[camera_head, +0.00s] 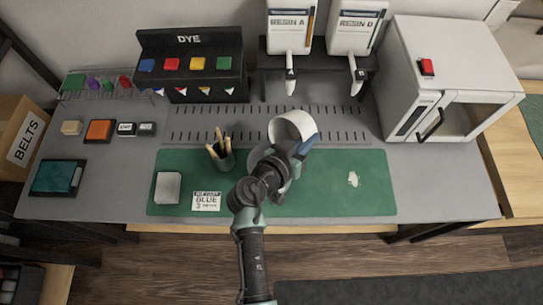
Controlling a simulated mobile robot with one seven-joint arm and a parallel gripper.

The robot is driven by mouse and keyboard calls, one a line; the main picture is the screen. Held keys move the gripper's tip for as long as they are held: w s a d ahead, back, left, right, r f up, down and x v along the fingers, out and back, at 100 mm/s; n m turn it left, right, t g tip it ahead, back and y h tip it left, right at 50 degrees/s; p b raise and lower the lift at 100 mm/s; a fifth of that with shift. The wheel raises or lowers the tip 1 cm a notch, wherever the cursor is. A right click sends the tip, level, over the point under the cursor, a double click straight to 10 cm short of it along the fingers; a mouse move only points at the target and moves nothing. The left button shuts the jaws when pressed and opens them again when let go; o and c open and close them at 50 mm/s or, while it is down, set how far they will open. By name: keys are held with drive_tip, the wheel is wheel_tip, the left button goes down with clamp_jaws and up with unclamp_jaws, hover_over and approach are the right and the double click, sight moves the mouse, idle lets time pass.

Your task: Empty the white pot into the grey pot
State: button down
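The white pot (293,126) is at the end of my arm, above the back edge of the green mat. It is tilted, not upright, and its contents cannot be made out. My gripper (304,143) is at its lower right side and appears shut on it, though the wrist partly hides the fingers. A grey rounded thing (257,154), probably the grey pot, shows just left of and below the white pot. My arm covers most of it, so its inside is hidden.
A cup of sticks (221,155) stands left of my wrist. A white block (168,188) and a "BLUE" card (206,201) lie on the green mat (330,203). Resin dispensers (290,25) and a white cabinet (455,65) stand behind.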

drive_tip(key=p, duration=0.1)
drive_tip(key=r+g+p, duration=0.1)
drive_tip(key=p, duration=0.1)
drive_tip(key=shift+w+d+r+y, duration=0.15)
drive_tip(key=shift+w+d+y, duration=0.1)
drive_tip(key=shift+y, duration=0.15)
drive_tip(key=p, duration=0.1)
drive_tip(key=g+y+p, duration=0.1)
drive_tip(key=shift+w+d+f+p, duration=0.25)
drive_tip(key=shift+f+p, duration=0.15)
drive_tip(key=g+p, duration=0.1)
drive_tip(key=p, duration=0.1)
drive_tip(key=y+p, duration=0.1)
drive_tip(key=shift+w+d+r+g+y+p, duration=0.2)
drive_tip(key=shift+w+g+y+p, duration=0.1)
drive_tip(key=shift+g+p, duration=0.1)
drive_tip(key=shift+w+d+f+g+y, duration=0.15)
drive_tip(key=shift+f+g+y, duration=0.05)
drive_tip(key=shift+f, duration=0.15)
drive_tip(key=shift+w+d+f+g+y, duration=0.1)
drive_tip(key=shift+d+f+g+y, duration=0.1)
drive_tip(key=shift+f, duration=0.15)
drive_tip(key=w+d+f+g+y+b, duration=0.4)
drive_tip(key=f+b, duration=0.4)
drive_tip(key=b, duration=1)
drive_tip(key=shift+f+m+g+y, duration=0.2)
drive_tip(key=shift+m+g+y, duration=0.2)
drive_tip(key=shift+g+y, duration=0.15)
